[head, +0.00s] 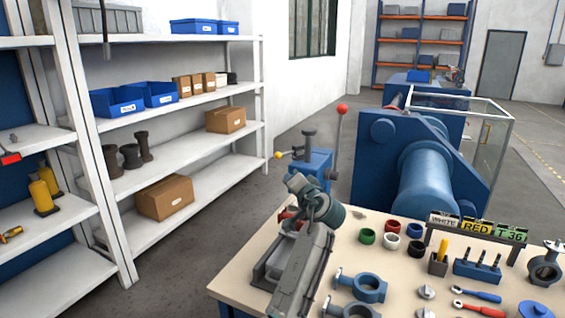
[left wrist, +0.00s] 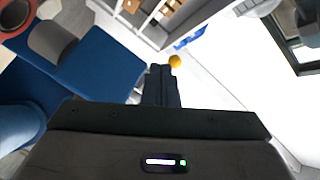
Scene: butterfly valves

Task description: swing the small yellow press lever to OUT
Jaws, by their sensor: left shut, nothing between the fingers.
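The small yellow lever knob (head: 278,156) sticks out to the left of the blue press (head: 312,168) in the head view. In the left wrist view the yellow knob (left wrist: 174,61) shows just beyond and slightly right of the fingertips. My left gripper (head: 294,182) is near the press, a little below and right of the knob in the picture. In the left wrist view its fingers (left wrist: 160,70) are together with nothing between them. Whether they touch the lever is not clear. The lever's stem is mostly hidden in the wrist view. No OUT marking is legible. My right gripper is out of view.
A taller lever with a red ball (head: 342,108) rises from the press. The workbench (head: 240,286) holds rings, valve parts and tools. White shelves (head: 195,185) stand at left, with open floor between. A large blue machine (head: 425,165) stands behind the bench.

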